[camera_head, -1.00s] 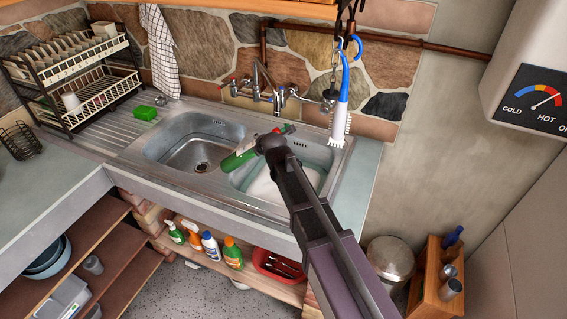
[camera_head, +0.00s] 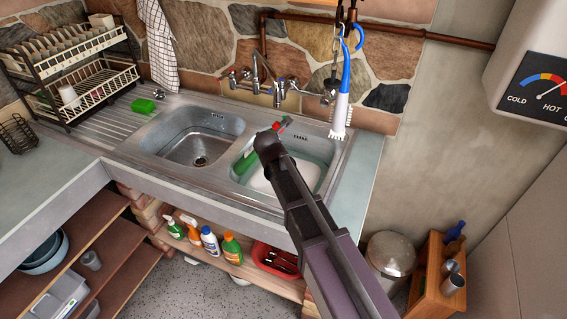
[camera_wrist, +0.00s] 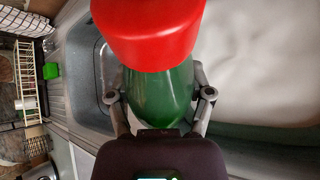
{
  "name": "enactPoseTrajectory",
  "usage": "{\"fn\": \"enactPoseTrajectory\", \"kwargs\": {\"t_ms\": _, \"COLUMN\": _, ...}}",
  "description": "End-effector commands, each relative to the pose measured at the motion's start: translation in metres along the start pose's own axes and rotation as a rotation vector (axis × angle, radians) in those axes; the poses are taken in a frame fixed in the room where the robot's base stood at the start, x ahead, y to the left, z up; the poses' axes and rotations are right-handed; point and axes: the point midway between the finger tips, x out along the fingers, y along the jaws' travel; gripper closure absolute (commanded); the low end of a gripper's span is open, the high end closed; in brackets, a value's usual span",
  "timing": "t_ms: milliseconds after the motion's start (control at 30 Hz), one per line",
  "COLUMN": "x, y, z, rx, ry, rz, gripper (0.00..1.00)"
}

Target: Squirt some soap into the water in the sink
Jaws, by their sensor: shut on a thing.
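My gripper (camera_wrist: 160,100) is shut on a green bottle with a red cap, the likely soap bottle (camera_wrist: 158,85). In the head view the bottle (camera_head: 245,160) is over the right sink basin (camera_head: 331,158), partly hidden behind my arm. It is tilted, its red cap toward the upper right and its green body toward the lower left. The right basin holds pale, whitish water (camera_head: 306,172), which also fills the right of the wrist view (camera_wrist: 265,60). I cannot see any soap coming out.
The left basin (camera_head: 190,135) is empty. Taps (camera_head: 262,85) stand behind the basins, and a blue-handled brush (camera_head: 344,90) hangs at the right. A green sponge (camera_head: 143,105) and a dish rack (camera_head: 75,75) are at the left. Several cleaning bottles (camera_head: 209,241) stand on the shelf below.

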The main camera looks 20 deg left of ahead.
Motion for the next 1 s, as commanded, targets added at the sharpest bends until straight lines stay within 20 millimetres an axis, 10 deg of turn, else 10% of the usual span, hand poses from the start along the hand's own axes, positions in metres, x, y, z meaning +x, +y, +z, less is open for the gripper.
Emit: {"fn": "enactPoseTrajectory", "kwargs": {"t_ms": 1000, "x": 0.042, "y": -0.041, "z": -0.039, "rx": -0.138, "ry": -0.088, "rz": -0.054, "gripper": 0.94}}
